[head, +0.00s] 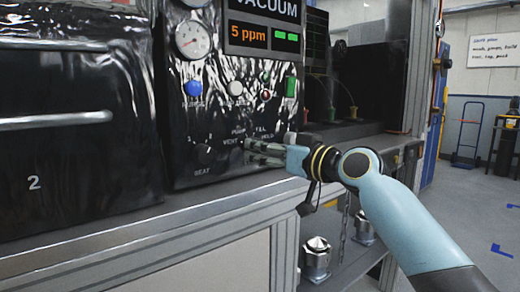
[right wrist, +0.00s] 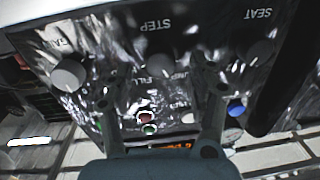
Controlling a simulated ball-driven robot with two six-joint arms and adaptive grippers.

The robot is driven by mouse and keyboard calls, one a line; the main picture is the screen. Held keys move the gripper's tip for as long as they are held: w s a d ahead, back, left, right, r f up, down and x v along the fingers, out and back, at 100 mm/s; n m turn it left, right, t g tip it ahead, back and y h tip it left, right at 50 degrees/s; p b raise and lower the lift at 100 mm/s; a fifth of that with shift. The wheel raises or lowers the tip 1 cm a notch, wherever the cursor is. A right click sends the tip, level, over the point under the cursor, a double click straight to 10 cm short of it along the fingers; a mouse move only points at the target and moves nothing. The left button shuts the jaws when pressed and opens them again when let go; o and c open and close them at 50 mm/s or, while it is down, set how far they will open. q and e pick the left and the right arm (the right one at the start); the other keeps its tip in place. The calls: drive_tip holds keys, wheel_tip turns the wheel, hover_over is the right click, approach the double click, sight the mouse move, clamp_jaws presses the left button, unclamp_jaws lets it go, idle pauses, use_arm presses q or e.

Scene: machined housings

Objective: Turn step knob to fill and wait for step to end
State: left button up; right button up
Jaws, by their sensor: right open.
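The black control panel (head: 225,110) has a step knob hidden behind my right gripper (head: 258,150) in the head view. In the right wrist view, the step knob (right wrist: 161,66) shows below the upside-down word STEP. My right gripper (right wrist: 156,78) is open, with one finger on each side of the step knob. I cannot tell whether the fingers touch it or which label its pointer faces. The display (head: 262,36) reads 5 ppm with a green block beside it. My left gripper is out of view.
The seat knob (head: 204,154) sits left of my right gripper. Above are a blue button (head: 193,88), a white button (head: 236,88), a green switch (head: 291,86) and a gauge (head: 193,40). A drawer front marked 2 (head: 60,160) is at left. Metal fittings (head: 317,255) stand on the lower shelf.

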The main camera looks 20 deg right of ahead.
drive_tip(key=shift+x, duration=1.1)
drive_tip(key=c, duration=1.1)
